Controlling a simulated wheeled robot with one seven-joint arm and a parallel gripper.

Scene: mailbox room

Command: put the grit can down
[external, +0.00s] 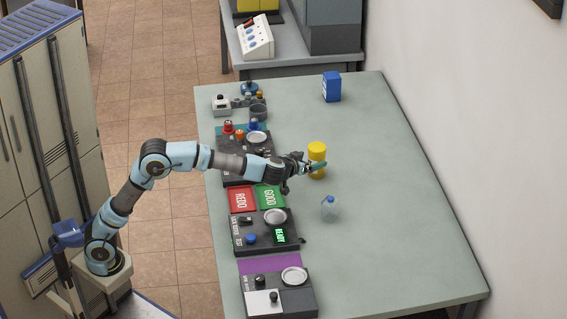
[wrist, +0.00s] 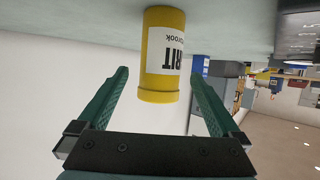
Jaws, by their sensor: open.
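The grit can (external: 317,148) is a yellow cylinder standing upright on the grey-green table (external: 390,200), right of the row of dark devices. In the wrist view the can (wrist: 164,60) appears upside down, with a white label and its base against the table surface. My gripper (external: 314,166) is at the can's near side in the external view and partly covers it. In the wrist view its two green fingers (wrist: 160,78) are spread wide, one on each side of the can, with visible gaps. Nothing is gripped.
A clear bottle (external: 330,208) stands nearer on the table, and a blue box (external: 332,87) stands farther back. Red and green pads (external: 256,198) and dark devices (external: 265,232) line the left edge. The table's right side is clear, beside a white wall.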

